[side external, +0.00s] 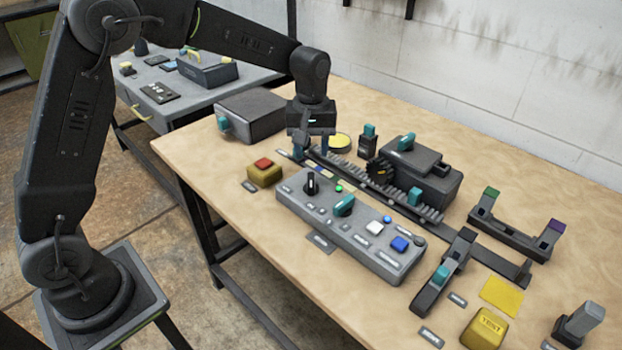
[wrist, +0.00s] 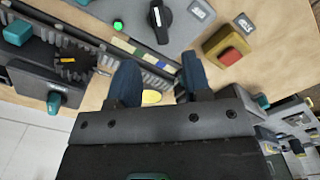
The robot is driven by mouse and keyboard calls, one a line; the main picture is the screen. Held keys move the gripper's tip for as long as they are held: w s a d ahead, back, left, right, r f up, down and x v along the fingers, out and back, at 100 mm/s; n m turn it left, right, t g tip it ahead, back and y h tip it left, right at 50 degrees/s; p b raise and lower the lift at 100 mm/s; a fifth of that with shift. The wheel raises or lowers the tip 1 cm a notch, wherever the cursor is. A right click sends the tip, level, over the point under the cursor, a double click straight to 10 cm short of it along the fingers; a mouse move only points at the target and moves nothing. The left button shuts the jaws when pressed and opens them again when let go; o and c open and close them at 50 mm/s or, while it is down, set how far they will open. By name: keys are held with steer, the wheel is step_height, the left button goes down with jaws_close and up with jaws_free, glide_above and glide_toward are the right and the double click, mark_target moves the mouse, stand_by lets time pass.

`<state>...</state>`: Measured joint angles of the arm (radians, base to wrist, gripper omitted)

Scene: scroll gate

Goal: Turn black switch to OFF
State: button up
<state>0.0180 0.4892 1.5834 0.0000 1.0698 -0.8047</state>
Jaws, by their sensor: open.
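The black switch (side external: 311,183) is a dark rotary knob on the left part of the grey control panel (side external: 345,262). In the wrist view the black switch (wrist: 159,14) shows at the top with a pale pointer mark; which label the mark points to is too small to tell. My gripper (side external: 301,158) hangs open behind the panel's left end, near the end of the toothed rack (side external: 375,186). In the wrist view my gripper (wrist: 158,75) has its two fingers apart with nothing between them, and the black switch lies beyond the fingertips.
A teal knob (side external: 344,205), a green light (side external: 339,187), a white button (side external: 375,228) and a blue button (side external: 400,244) share the panel. A red button on a yellow box (side external: 264,171) stands left of it. The table's front edge is clear.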

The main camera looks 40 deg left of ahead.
mark_target(311, 179)
step_height(311, 179, down, 9)
steer(key=shift+f, duration=0.1)
steer(key=shift+c, duration=0.2)
jaws_close()
stand_by(0.4)
